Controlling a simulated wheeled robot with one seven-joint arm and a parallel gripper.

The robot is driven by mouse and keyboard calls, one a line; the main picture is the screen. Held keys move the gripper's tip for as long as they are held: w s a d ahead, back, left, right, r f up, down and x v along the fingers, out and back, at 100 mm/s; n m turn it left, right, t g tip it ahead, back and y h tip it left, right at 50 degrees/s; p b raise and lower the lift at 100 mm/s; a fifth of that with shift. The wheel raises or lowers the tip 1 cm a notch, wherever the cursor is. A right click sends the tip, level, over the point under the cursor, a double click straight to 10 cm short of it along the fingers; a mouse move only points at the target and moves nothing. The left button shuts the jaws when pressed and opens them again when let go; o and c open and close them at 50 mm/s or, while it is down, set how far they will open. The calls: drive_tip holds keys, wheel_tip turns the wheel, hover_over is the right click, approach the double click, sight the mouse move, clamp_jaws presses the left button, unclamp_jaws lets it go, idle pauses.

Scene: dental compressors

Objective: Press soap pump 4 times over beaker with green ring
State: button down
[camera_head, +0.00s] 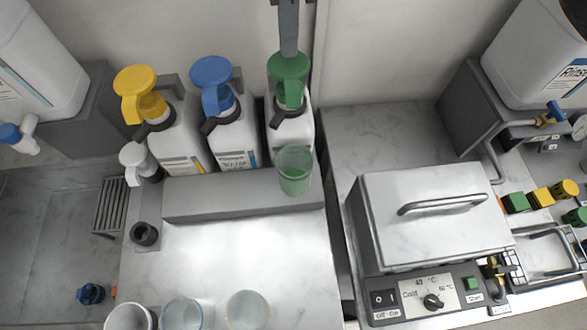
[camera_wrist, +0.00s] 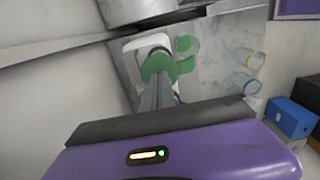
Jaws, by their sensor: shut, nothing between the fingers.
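The green soap pump (camera_head: 289,67) sits on a white bottle (camera_head: 291,130) at the right end of a row of bottles. Its spout points to the front, over a clear beaker (camera_head: 295,160) with green in its lower part. I cannot clearly tell a ring from liquid in it. My gripper (camera_head: 289,50) is shut and empty, pointing down right at the green pump head; whether it touches is unclear. In the wrist view the green pump head (camera_wrist: 158,62) is partly hidden behind my fingers, with the beaker (camera_wrist: 187,44) beside it.
Yellow (camera_head: 139,90) and blue (camera_head: 212,80) pumps stand to the left on similar bottles. Clear beakers (camera_head: 246,310) stand at the front edge. A grey ledge (camera_head: 240,197) runs before the bottles, with clear counter in front. A metal lidded bath (camera_head: 430,215) is to the right.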

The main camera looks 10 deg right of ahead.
sight(289, 62)
drive_tip(key=shift+f, duration=0.1)
idle(0.4)
drive_tip(key=shift+f+b, duration=0.6)
drive_tip(key=shift+f, duration=1.7)
drive_tip(key=shift+r, duration=0.15)
drive_tip(key=shift+r+p, duration=2.25)
drive_tip(key=shift+p, duration=0.15)
drive_tip(key=shift+f, duration=0.1)
